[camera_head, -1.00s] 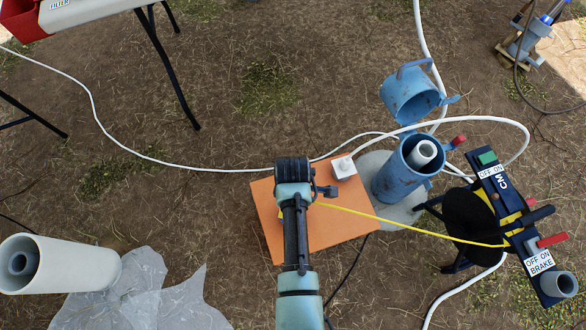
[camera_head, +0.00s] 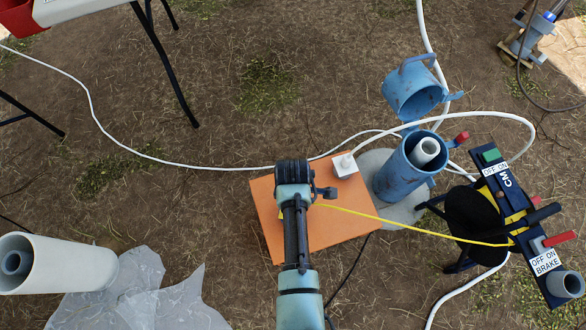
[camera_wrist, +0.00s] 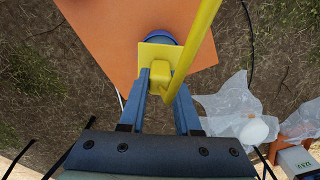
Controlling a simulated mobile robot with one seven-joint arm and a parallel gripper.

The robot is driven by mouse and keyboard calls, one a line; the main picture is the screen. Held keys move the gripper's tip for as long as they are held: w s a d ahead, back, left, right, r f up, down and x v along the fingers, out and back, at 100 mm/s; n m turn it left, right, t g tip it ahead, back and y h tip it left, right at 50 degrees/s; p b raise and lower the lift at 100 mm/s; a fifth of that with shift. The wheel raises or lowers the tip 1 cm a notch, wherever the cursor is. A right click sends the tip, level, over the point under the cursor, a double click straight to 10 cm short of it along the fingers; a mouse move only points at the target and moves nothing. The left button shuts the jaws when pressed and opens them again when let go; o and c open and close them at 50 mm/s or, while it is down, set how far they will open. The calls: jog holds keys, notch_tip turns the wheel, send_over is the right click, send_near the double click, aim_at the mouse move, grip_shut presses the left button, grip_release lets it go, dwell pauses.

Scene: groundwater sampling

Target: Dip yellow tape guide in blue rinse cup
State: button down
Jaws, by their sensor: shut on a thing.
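My gripper (camera_wrist: 162,84) is shut on the yellow tape guide (camera_wrist: 159,54), a yellow plate with a block between my fingers. The blue rinse cup (camera_wrist: 162,36) shows only as a blue rim behind the guide, on the orange board (camera_wrist: 95,28). The guide overlaps the cup in the wrist view; I cannot tell whether it is inside or above it. In the head view my arm covers the cup and most of the guide. The yellow tape (camera_head: 400,226) runs from the guide to the reel (camera_head: 474,215) on the right.
A blue well casing (camera_head: 404,172) with its lid open and a grey inner pipe stands right of the orange board (camera_head: 325,228). A white plug box (camera_head: 344,166) sits on the board's corner. White hoses cross the ground. A large pale pipe (camera_head: 70,264) lies at lower left.

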jog(key=shift+f+b, duration=1.1)
jog(key=shift+f, duration=0.6)
